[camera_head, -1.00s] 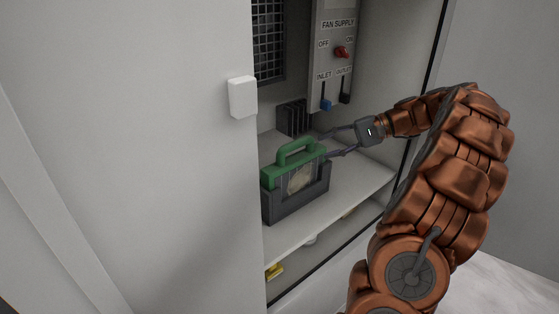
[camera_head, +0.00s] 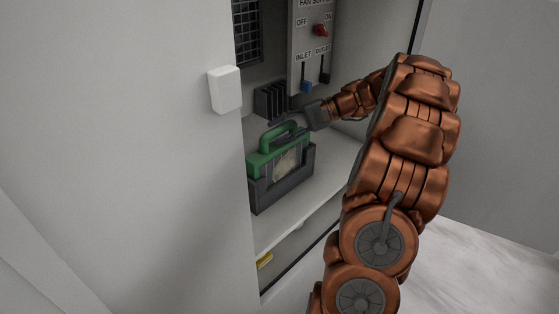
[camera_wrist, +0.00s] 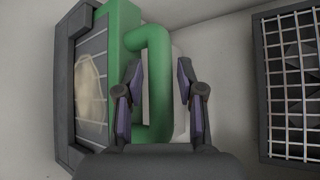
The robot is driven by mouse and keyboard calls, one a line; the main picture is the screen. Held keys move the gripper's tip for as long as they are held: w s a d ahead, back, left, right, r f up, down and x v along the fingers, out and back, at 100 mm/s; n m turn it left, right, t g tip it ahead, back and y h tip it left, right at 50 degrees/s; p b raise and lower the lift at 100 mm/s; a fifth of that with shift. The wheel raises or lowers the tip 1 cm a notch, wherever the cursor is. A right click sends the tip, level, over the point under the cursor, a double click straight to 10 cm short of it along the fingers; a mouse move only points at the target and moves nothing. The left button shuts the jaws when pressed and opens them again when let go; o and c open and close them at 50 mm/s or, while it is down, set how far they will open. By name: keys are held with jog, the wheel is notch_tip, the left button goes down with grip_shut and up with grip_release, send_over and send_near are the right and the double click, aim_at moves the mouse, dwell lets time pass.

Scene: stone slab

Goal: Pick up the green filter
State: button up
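The green filter (camera_head: 261,163) stands upright in a dark grey holder (camera_head: 283,190) on the cabinet shelf. Its looped handle faces up, and its pale stained mesh shows at the front. In the wrist view the filter's green frame (camera_wrist: 121,28) is at the left, and its handle bar lies between the two fingers of my gripper (camera_wrist: 160,66). The fingers are apart on either side of the bar, with visible gaps. In the head view my gripper (camera_head: 289,122) is at the handle, and its fingertips are hard to make out.
A dark ribbed block (camera_head: 270,101) stands behind the filter. A fan supply panel (camera_head: 314,45) with a red knob and levers is above. The white cabinet door (camera_head: 120,150) with its handle (camera_head: 225,89) covers the left. A metal grille (camera_wrist: 292,85) is right in the wrist view.

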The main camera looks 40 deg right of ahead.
jog(key=shift+x, duration=0.75)
grip_shut()
